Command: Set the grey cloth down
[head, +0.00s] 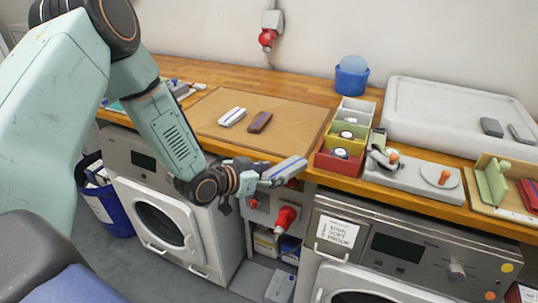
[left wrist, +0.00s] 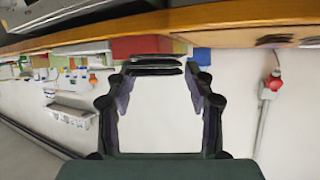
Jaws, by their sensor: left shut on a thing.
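My left gripper (head: 255,181) is shut on the grey cloth (head: 285,171), a folded, narrow light-grey bundle. It holds the cloth in front of the wooden counter's front edge, near the brown board. In the left wrist view the cloth (left wrist: 157,66) shows as dark stacked layers between the fingertips (left wrist: 158,75). Part of the cloth is hidden by the fingers. A white folded cloth with a dark stripe (head: 232,117) and a brown one with a blue stripe (head: 260,122) lie on the brown board (head: 205,118). My right gripper is not in view.
Red, yellow and white bins (head: 335,163) stand right of the board, beside a grey device (head: 415,176). A white lidded box (head: 440,110) carries two dark grey items (head: 492,127). A blue tub (head: 351,78) stands behind. The board's front part is bare. Red plugs (head: 286,218) sit below the counter.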

